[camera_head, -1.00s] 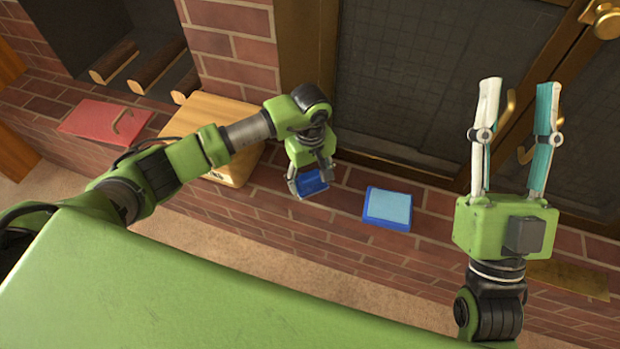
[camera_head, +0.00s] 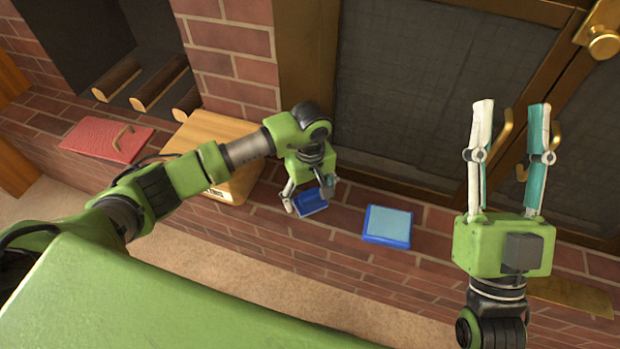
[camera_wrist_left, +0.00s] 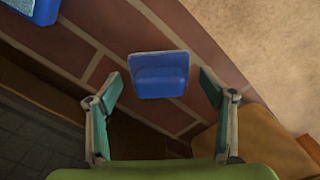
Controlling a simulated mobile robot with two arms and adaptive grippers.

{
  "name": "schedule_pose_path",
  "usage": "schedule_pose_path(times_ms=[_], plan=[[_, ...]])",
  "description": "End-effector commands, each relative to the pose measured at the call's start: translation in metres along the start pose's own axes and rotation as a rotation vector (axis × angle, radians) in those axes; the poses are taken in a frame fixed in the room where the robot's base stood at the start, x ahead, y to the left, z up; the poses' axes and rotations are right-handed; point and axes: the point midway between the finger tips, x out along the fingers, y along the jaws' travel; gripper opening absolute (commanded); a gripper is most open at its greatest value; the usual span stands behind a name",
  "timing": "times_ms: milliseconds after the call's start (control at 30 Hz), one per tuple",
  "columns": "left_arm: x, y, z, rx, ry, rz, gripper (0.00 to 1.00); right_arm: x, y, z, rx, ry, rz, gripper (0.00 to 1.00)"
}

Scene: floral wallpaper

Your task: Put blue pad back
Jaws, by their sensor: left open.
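A blue pad (camera_head: 311,202) lies on the brick ledge under my left gripper (camera_head: 308,199). In the left wrist view the same blue pad (camera_wrist_left: 159,75) sits between and just beyond the spread fingertips of my left gripper (camera_wrist_left: 161,82), and I see a gap on both sides. A second, flat blue pad with a light blue top (camera_head: 388,225) lies on the ledge to the right. A corner of it (camera_wrist_left: 32,10) shows at the top left of the left wrist view. My right gripper (camera_head: 511,118) is raised at the right, fingers apart and empty.
A wooden box or board (camera_head: 214,130) stands on the ledge left of my left gripper. A red pad with a handle (camera_head: 106,139) lies further left, near logs in a fireplace. Dark framed doors (camera_head: 420,110) with brass handles stand behind. The brick ledge (camera_head: 345,222) is bare between the blue pads.

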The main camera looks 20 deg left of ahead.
Motion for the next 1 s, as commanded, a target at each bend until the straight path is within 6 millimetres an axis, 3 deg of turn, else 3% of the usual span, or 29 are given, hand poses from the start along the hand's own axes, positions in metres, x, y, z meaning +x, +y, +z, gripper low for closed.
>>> schedule_pose_path(times_ms=[267,600,800,1000], plan=[[-0.041,0.001,-0.002,0.001,0.004,0.003,0.75,-0.006,0.007,0.055,-0.013,-0.277,0.012,0.40],[-0.091,0.000,-0.001,0.001,0.003,0.001,0.75,-0.042,0.017,0.120,-0.024,-0.633,0.032,0.40],[-0.110,0.000,-0.001,0.000,0.002,0.000,0.75,-0.063,0.021,0.141,-0.027,-0.764,0.040,0.40],[-0.116,0.000,-0.001,0.000,0.002,-0.001,0.75,-0.071,0.022,0.148,-0.028,-0.809,0.043,0.40]])
